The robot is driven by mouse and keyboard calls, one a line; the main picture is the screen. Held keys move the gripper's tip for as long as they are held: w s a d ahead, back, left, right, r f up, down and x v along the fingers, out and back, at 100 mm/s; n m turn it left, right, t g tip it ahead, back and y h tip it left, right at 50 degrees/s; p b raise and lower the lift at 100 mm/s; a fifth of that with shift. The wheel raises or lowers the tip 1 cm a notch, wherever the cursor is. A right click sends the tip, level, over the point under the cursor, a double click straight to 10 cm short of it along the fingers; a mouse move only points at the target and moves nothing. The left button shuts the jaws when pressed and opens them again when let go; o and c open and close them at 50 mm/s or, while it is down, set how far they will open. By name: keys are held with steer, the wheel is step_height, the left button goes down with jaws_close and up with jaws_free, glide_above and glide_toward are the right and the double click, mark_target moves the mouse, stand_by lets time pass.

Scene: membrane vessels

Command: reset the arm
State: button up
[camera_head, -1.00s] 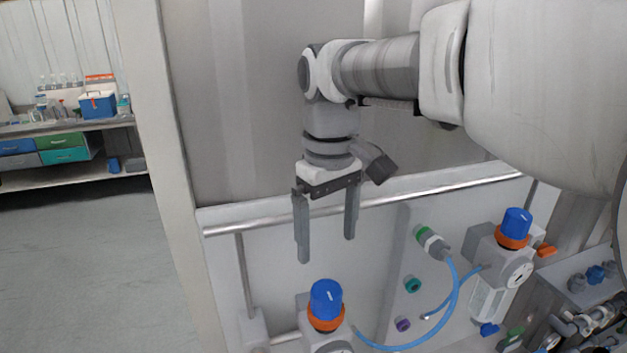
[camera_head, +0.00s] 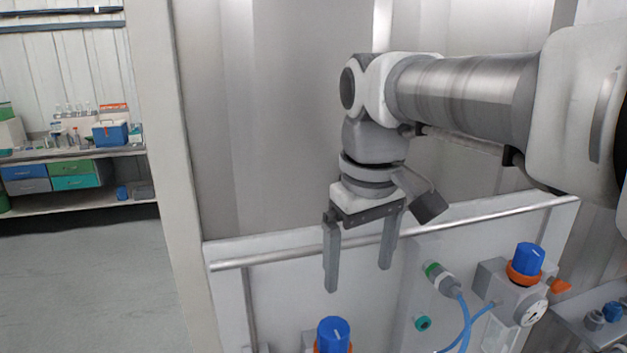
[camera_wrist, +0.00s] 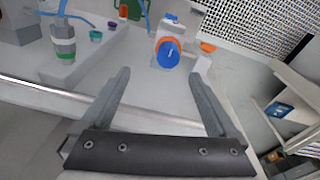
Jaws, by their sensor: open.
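My gripper (camera_head: 358,278) hangs from my arm with its fingers pointing down, in front of the white panel (camera_head: 300,290). Its two grey fingers stand wide apart with nothing between them. In the head view it is above and a little right of a blue-knobbed valve (camera_head: 333,335) at the bottom edge. In the wrist view the open fingers (camera_wrist: 165,75) reach toward that side of the panel, and a blue knob with an orange ring (camera_wrist: 168,52) shows beyond them.
A metal rail (camera_head: 250,262) runs across the panel's top, close behind the gripper. A second blue-knobbed regulator (camera_head: 525,270) and a green-ringed connector (camera_head: 440,278) with blue tubing are at right. A far bench (camera_head: 70,153) carries a blue box. Open floor (camera_head: 90,270) lies left.

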steer(key=s+d+f+m+t+b, duration=0.1)
steer(key=s+d+f+m+t, duration=0.3)
steer(key=s+d+f, duration=0.3)
step_height(320, 180, down, 3)
steer(key=s+m, duration=0.1)
steer(key=s, duration=0.1)
steer(key=shift+s+d, duration=0.3)
steer(key=shift+s, duration=0.05)
steer(key=shift+o, duration=0.5)
